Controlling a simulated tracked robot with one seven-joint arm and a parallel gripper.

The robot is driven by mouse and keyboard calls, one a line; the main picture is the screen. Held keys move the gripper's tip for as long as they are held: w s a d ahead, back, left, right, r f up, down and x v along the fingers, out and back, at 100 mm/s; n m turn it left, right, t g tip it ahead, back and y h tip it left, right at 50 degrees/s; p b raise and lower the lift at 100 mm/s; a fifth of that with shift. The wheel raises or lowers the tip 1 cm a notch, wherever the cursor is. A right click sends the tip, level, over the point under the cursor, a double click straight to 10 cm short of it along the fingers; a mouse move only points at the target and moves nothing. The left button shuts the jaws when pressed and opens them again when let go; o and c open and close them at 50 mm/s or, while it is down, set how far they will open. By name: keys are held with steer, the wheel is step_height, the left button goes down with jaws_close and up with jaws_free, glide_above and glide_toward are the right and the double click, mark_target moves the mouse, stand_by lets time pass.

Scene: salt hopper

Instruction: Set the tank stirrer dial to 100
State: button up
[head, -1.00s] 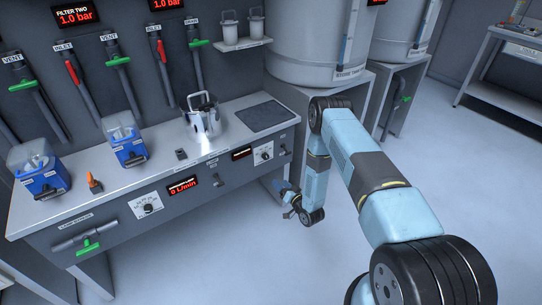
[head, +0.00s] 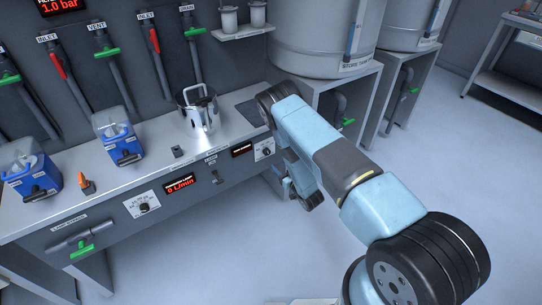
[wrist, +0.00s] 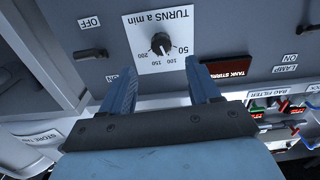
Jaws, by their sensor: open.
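The tank stirrer dial (wrist: 161,42) is a dark round knob on a white plate marked TURNS a min, with 50, 100, 150 and 200 around it, upside down in the wrist view. Its pointer setting is too small to read. A dark red label strip (wrist: 226,68) reading TANK STIRRER is beside it. My gripper (wrist: 162,76) is open and empty, its two blue fingers pointing toward the panel, either side of the plate's numbered edge and apart from the knob. In the head view the dial (head: 264,149) is at the bench front's right end, near my arm.
The bench front also holds another dial (head: 142,204), a red display (head: 180,184) and a green-handled lever (head: 81,252). A steel pot (head: 200,110) stands on top. A storage tank stand (head: 370,84) is behind my arm. Floor in front is clear.

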mark_target(269, 154)
steer(key=x, duration=0.9)
steer(key=shift+c, duration=0.2)
steer(key=c, duration=1)
steer(key=shift+d+n, duration=0.1)
steer(key=shift+n, duration=0.3)
steer(key=o, duration=1)
steer(key=shift+o, duration=0.2)
steer(key=shift+s, duration=0.1)
steer(key=v, duration=1.3)
steer(key=shift+s+d, duration=0.2)
steer(key=shift+s, duration=0.1)
